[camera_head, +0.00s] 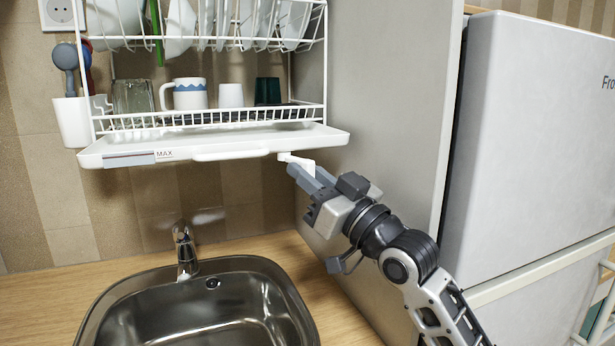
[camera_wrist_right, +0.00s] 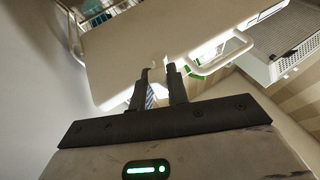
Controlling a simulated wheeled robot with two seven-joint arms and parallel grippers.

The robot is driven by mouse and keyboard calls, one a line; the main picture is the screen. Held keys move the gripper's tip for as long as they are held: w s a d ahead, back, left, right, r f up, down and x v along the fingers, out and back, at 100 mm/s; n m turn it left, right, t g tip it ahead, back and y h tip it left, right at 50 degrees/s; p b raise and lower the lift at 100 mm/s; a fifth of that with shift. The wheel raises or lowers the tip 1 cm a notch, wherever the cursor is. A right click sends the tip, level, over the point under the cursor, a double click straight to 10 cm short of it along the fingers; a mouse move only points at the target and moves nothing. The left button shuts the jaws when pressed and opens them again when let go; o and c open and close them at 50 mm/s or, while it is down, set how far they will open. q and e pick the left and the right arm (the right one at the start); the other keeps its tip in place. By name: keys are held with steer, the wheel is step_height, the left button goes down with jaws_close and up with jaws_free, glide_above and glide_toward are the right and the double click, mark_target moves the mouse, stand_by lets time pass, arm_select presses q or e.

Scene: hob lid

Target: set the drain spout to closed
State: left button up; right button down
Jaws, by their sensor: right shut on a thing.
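The white drain spout (camera_head: 285,157) sticks out at the front right of the dish rack's white drip tray (camera_head: 230,140). My right gripper (camera_head: 303,169) is shut on the spout from the lower right, so its fingers cover part of it. In the right wrist view the two dark fingers (camera_wrist_right: 158,72) reach up to the underside of the tray (camera_wrist_right: 150,45), with the pale spout (camera_wrist_right: 159,82) between them. Whether the spout is set open or closed I cannot tell. My left gripper is out of view.
The rack (camera_head: 215,117) above holds plates, a mug (camera_head: 188,94) and glasses. A steel sink (camera_head: 205,310) with a tap (camera_head: 184,250) lies below. A grey side panel (camera_head: 385,110) and a fridge (camera_head: 540,140) stand close on the right.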

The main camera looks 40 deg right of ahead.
steer(key=shift+h, duration=0.3)
steer(key=c, duration=1.4)
jaws_free()
steer(key=shift+o, duration=0.2)
